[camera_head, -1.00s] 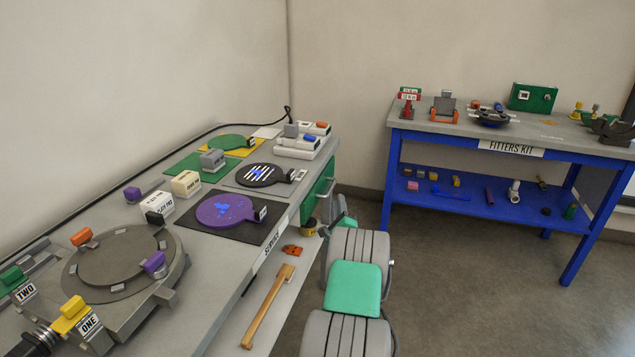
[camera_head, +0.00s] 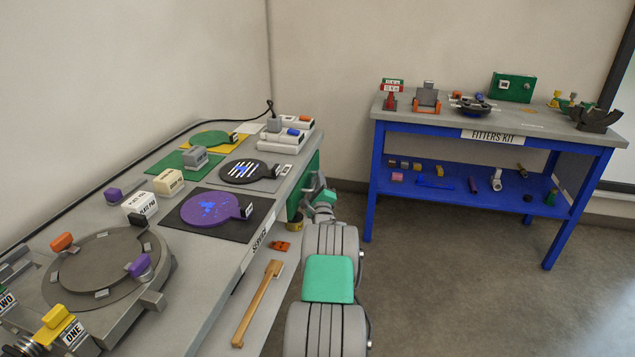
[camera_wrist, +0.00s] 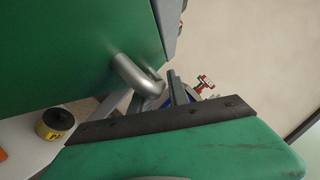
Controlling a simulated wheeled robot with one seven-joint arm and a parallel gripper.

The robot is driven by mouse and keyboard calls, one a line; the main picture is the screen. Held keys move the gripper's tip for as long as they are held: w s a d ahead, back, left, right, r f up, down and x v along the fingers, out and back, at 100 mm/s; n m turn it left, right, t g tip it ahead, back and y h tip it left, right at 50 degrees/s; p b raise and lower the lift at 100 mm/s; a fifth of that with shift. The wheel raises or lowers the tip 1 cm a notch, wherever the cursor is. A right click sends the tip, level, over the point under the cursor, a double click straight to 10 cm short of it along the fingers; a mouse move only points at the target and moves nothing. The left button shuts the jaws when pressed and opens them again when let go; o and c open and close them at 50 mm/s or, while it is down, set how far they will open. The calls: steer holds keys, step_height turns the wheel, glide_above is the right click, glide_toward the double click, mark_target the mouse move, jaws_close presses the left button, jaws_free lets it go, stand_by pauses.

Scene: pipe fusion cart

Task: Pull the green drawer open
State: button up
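The green drawer (camera_head: 311,172) is in the right end of the grey cart, below its top, and looks shut. In the wrist view its green face (camera_wrist: 75,50) fills the upper left, with a bent metal handle (camera_wrist: 135,76) standing out from it. My gripper (camera_head: 321,190) is at the drawer's front, close to the handle. In the wrist view my gripper's grey fingers (camera_wrist: 150,95) look apart, with the handle overlapping the gap between them. I cannot tell whether they touch it. The handle's far end is partly hidden.
The cart top (camera_head: 190,255) holds discs, blocks and a round clamp. A yellow-and-black roll (camera_wrist: 56,122) is below the drawer; a wooden-handled tool (camera_head: 258,303) lies on the lower shelf. A blue bench (camera_head: 470,205) stands at the right. Floor between is clear.

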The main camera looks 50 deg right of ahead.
jaws_close()
steer(key=shift+f, duration=0.1)
stand_by(1.0)
